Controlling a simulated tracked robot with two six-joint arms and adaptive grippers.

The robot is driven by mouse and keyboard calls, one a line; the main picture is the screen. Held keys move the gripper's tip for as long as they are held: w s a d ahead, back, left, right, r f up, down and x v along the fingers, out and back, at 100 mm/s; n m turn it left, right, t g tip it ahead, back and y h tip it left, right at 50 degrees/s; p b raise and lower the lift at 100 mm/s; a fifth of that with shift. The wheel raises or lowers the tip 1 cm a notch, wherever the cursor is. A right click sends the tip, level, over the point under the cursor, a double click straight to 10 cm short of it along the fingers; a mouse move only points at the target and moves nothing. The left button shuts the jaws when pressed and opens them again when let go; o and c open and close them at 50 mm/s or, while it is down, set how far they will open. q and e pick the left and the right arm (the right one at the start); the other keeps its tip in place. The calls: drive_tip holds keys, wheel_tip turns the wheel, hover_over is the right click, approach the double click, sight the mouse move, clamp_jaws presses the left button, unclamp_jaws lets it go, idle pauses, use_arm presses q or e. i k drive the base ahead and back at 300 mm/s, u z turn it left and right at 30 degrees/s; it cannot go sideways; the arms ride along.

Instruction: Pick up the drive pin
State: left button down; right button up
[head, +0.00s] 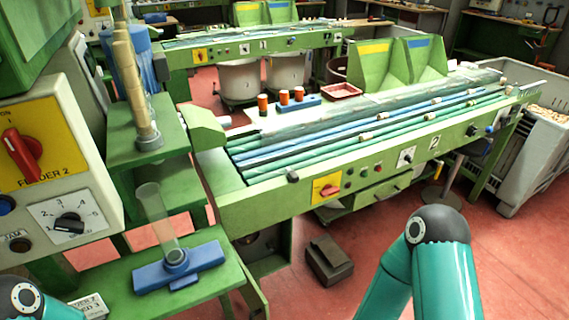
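I cannot make out a drive pin for certain in the head view. A blue fixture (190,268) sits on the lower green shelf at the left, with a clear tube (157,212) standing tilted in it. Neither gripper is in view. A teal link of my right arm shows at the bottom right, and a small part of my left arm shows in the bottom left corner.
A feeder panel (88,212) with a red knob (22,154) stands close at the left. A tall stack of corks (136,85) stands beside it. A green conveyor table (250,208) carries several corks. A dark box (328,260) lies on the red floor.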

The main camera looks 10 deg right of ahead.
sight(294, 178)
drive_tip(key=z, duration=1.4)
drive_tip(key=i, duration=0.1)
drive_tip(key=u, duration=2.95)
drive_tip(key=k, duration=1.3)
drive_tip(key=z, duration=0.5)
drive_tip(key=i, duration=1)
drive_tip(key=z, duration=0.1)
